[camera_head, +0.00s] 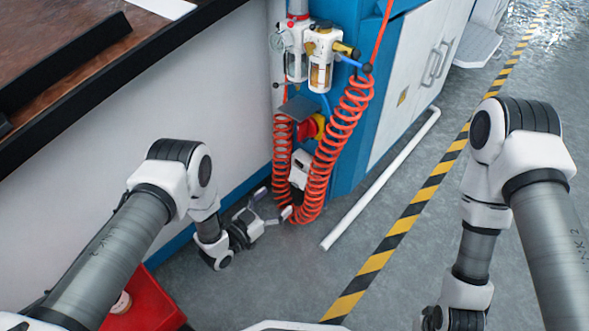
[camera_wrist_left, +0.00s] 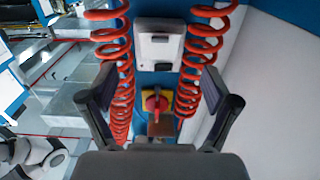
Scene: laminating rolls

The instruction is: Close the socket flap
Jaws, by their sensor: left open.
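A white socket box (camera_head: 301,168) with dark parts is mounted low on the blue panel, between red coiled hoses. It also shows in the left wrist view (camera_wrist_left: 159,48), ahead of my fingers. A red and yellow switch (camera_head: 312,127) is above it in the head view. A dark grey plate (camera_head: 297,107) juts out above the switch; I cannot tell whether it is the socket flap. My left gripper (camera_head: 275,202) is open and empty, low and left of the box. Its spread fingers also show in the left wrist view (camera_wrist_left: 158,89). My right gripper is below the head view.
Red coiled hoses (camera_head: 340,133) hang around the box, close to my left gripper. Filter units (camera_head: 322,60) hang above. A white workbench wall stands at left, with a red bin (camera_head: 150,307) below.

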